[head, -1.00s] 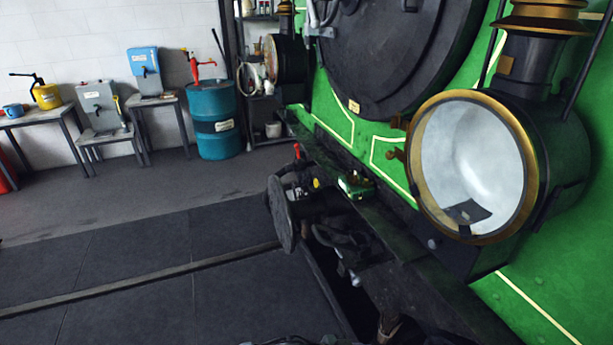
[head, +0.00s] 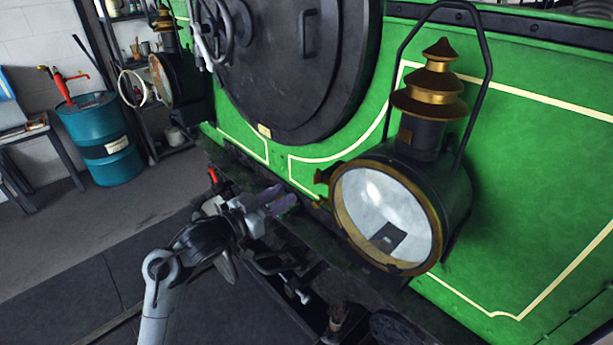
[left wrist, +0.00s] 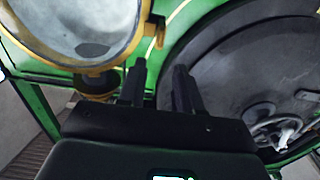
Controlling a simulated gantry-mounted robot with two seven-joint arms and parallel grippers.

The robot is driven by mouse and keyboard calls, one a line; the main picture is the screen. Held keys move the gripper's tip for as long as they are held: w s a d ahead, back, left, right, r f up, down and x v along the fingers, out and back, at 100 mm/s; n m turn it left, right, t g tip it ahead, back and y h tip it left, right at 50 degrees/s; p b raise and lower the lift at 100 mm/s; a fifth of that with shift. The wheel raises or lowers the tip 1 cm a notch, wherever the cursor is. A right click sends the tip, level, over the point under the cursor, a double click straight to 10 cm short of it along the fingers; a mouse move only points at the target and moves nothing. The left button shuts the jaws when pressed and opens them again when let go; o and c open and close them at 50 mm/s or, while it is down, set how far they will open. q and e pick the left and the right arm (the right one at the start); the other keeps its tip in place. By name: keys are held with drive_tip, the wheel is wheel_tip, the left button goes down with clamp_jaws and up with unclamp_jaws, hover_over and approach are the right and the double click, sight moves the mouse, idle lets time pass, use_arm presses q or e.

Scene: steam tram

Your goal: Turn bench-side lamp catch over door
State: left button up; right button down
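The near lamp (head: 388,218) is on the right of the head view, with a round brass-rimmed front and pale interior. Small brass fittings, which look like the catch (head: 324,176), stick out at its left rim. My right gripper is not in view.
A second lamp (head: 170,78) stands on the far side of the round black smokebox door (head: 295,70). The dark front beam (head: 320,245) runs below the lamps. A blue drum (head: 103,140) and a side table (head: 30,135) stand at the left, with clear floor before them.

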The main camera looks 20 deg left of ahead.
sight(313, 178)
use_arm(q)
drive_tip(key=p+x, duration=0.1)
drive_tip(key=x, duration=0.8)
drive_tip(key=shift+p, duration=0.4)
drive_tip(key=shift+f, duration=0.1)
clamp_jaws()
